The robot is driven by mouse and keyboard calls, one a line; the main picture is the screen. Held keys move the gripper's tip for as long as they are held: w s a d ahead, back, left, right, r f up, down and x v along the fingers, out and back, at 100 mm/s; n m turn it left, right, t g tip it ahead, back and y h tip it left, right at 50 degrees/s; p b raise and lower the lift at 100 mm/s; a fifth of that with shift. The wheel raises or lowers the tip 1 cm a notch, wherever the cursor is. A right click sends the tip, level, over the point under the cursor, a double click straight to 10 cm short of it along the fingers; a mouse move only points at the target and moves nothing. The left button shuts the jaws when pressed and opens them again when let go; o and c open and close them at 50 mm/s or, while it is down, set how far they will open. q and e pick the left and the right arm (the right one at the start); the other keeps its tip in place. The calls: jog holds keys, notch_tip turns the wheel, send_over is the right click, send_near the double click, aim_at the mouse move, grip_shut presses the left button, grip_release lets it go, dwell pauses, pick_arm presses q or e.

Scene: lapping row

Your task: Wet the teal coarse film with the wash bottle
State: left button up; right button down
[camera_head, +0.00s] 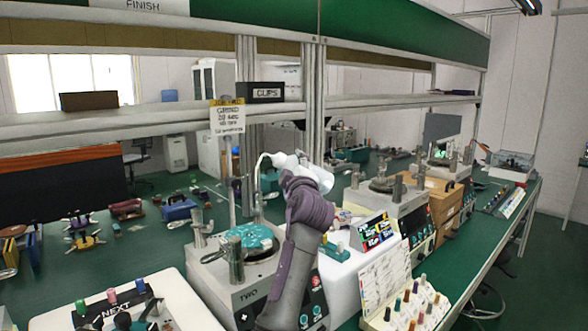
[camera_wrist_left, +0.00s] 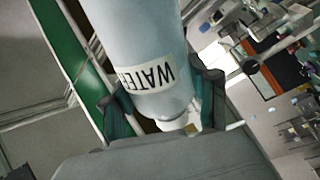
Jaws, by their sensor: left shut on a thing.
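The wash bottle (camera_head: 318,176) is pale and tilted well over, its narrower white end toward the left. My left gripper (camera_head: 300,173) is shut on it, above and right of the lapping machine marked TWO. The left wrist view shows the bottle (camera_wrist_left: 140,30) close up with a WATER label, between the dark fingers of my left gripper (camera_wrist_left: 165,103). The teal film (camera_head: 254,234) lies on that machine's round plate, with a metal cylinder in front covering part of it. A thin curved pale tube stands above the film. No stream of water can be made out. My right gripper does not show.
Metal posts and a shelf with a CLIPS box (camera_head: 266,92) rise behind. A card stand (camera_head: 385,280) and a bottle rack (camera_head: 418,305) are at right. More machines line the green bench.

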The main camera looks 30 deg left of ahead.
pick_arm(q)
jog(key=shift+r, duration=0.1)
jog(key=shift+r+m+p, duration=0.2)
jog(key=shift+m+p, duration=0.7)
jog(key=shift+p, duration=0.1)
jog(key=shift+f+m+p, duration=0.1)
jog(key=shift+m+p, duration=0.3)
jog(key=shift+m, duration=0.2)
jog(key=shift+f, duration=0.1)
jog(key=shift+h, duration=0.3)
jog(key=shift+r+m+p, duration=0.2)
jog(key=shift+m+p, duration=0.6)
jog(key=shift+p, duration=0.1)
jog(key=shift+m+h+p, duration=0.3)
jog(key=shift+m+p, duration=0.25)
jog(key=shift+m, duration=0.05)
jog(key=shift+f+m, duration=0.2)
jog(key=shift+m, duration=0.1)
